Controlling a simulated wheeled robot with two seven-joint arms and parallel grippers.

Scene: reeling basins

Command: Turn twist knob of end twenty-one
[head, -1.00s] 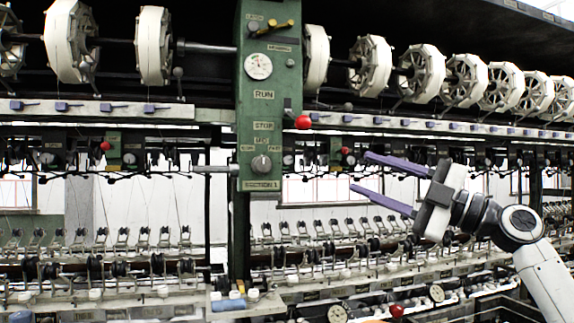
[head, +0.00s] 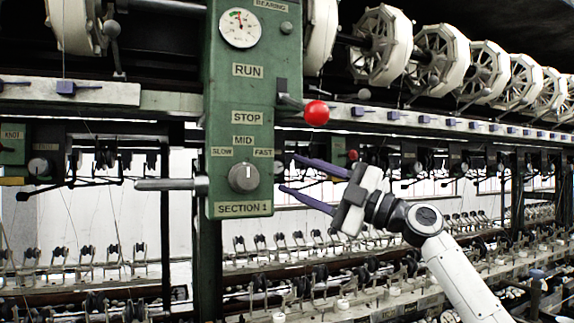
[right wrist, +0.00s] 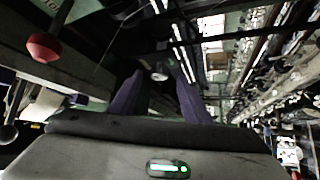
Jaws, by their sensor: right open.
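My right gripper (head: 289,172) is open and empty, its two purple fingers pointing left beside the green Section 1 panel in the head view. In the right wrist view the open gripper (right wrist: 158,76) has a small round pale knob (right wrist: 159,72) showing beyond and between its fingertips, apart from them. A twist knob on a small green plate (head: 38,167) shows at the far left of the head view. I cannot read which end number any knob belongs to. My left gripper is not in view.
The Section 1 panel (head: 239,120) carries a large grey speed knob (head: 243,177) and a red-balled lever (head: 317,112). The red ball also shows in the right wrist view (right wrist: 43,47). A metal rod (head: 170,184) juts left. White reels (head: 440,58) run above; thread guides line the bench below.

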